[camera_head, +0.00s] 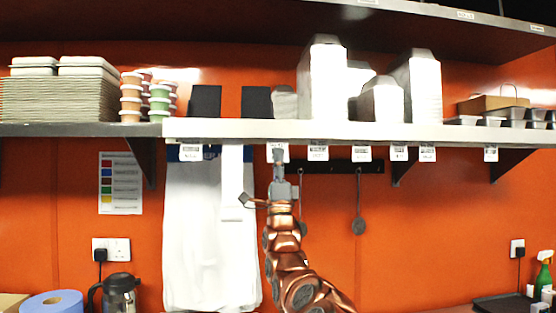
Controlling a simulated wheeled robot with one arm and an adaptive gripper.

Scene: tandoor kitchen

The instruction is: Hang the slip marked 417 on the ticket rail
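Several small white slips hang along the front edge of the pale shelf (350,131), among them a left one (191,153), a middle one (318,153) and a far right one (490,154). Their print is too small to read, so I cannot tell which is marked 417. My gripper (279,156) points upward just under the shelf edge. Its tips overlap another white slip (270,151). I cannot tell whether the gripper holds this slip or only stands in front of it, nor whether its fingers are shut.
White aprons (192,235) hang left of my arm. A dark hook rail (335,166) with a hanging ladle (359,222) is on the orange wall to the right. White bags (325,85) and stacked tubs (131,97) stand on the shelves above. A flask (119,292) is low at left.

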